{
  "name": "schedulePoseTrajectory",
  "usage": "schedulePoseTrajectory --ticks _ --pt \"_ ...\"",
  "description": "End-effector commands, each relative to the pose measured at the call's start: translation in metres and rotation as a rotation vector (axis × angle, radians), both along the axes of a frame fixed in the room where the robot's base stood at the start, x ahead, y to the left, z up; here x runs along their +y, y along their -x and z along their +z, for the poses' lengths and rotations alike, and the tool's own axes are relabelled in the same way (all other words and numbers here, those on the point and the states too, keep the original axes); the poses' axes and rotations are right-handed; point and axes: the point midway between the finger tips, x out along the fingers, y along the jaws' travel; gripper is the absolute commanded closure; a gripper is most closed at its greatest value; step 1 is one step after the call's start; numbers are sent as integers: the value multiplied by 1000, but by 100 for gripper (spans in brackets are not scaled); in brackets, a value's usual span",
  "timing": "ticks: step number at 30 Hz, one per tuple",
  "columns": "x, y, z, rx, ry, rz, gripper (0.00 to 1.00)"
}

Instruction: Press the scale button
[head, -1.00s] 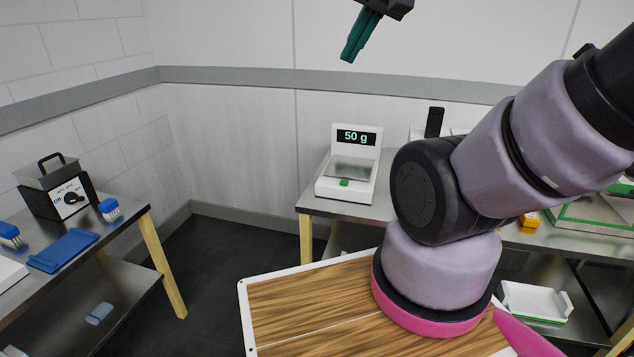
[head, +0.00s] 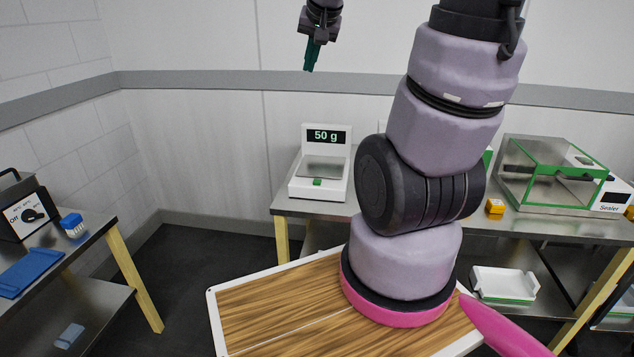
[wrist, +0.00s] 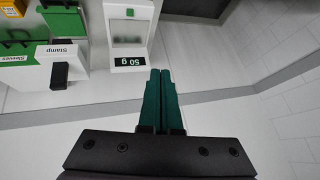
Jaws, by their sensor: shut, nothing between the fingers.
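The white scale (head: 321,162) stands on the left end of the metal table at the back, and its display reads 50 g. Its green button (head: 317,182) is at the front of its base, below the grey weighing plate. The scale also shows in the wrist view (wrist: 141,30), upside down, with the button (wrist: 130,12) near the top edge. My gripper (head: 309,68) is shut and empty, high in front of the back wall, above the scale in the head view and apart from it. In the wrist view its teal fingers lie together, just below the display.
A glass-lidded sealer (head: 560,175) stands on the back table at right. A stamp box (wrist: 62,65) and sleeves box (wrist: 18,72) are beside the scale. A side table at left holds a black heater (head: 25,212) and a blue brush (head: 72,225). Dark floor lies between the tables.

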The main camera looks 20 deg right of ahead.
Motion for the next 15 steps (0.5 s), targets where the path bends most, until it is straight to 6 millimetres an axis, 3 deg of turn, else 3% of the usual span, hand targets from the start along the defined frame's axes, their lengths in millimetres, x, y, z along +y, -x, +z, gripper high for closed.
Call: schedulePoseTrajectory --ticks 1,6,11,15 --pt "-12 -22 -18 9 7 -21 100" --pt "-46 -90 -74 -17 15 -68 100" --pt "-75 -141 -142 -47 -17 -97 100" --pt "-95 -172 -208 -79 -73 -121 100"
